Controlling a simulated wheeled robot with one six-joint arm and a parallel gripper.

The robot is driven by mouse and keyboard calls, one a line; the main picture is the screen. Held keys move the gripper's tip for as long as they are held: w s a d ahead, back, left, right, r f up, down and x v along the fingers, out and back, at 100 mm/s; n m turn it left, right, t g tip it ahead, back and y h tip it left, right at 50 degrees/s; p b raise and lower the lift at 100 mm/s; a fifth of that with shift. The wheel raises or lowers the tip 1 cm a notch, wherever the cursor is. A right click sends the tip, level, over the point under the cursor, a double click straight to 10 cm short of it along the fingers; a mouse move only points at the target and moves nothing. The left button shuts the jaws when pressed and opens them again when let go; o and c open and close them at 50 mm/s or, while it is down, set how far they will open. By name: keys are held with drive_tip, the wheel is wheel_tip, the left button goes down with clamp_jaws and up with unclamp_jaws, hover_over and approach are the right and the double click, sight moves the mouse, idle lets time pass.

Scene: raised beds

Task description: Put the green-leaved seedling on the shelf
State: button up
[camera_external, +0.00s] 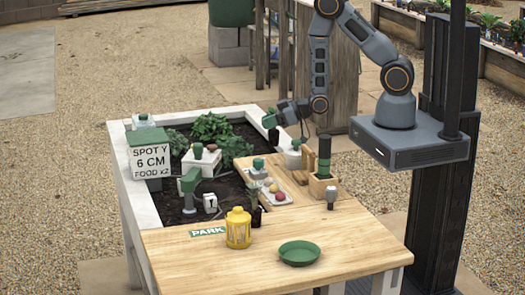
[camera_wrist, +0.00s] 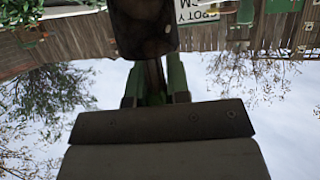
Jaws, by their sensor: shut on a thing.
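My gripper (camera_external: 277,119) is over the back right of the raised bed, pointing left. It is shut on a small dark pot (camera_external: 269,122), with a bit of green at its top, held in the air. In the wrist view the dark pot (camera_wrist: 143,28) fills the top middle, beyond the green fingers (camera_wrist: 155,88); its leaves are not clear there. Another dark pot with a greyish-green plant (camera_external: 255,208) stands behind the yellow lantern. A wooden board (camera_external: 240,170) lies across the bed's right side; I cannot tell which surface is the shelf.
A white pot with a green top (camera_external: 294,157) stands below my gripper. A green plate (camera_external: 299,253) lies on the front tabletop (camera_external: 350,245), which has clear room.

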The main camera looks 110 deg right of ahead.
drive_tip(key=shift+r, duration=2.75)
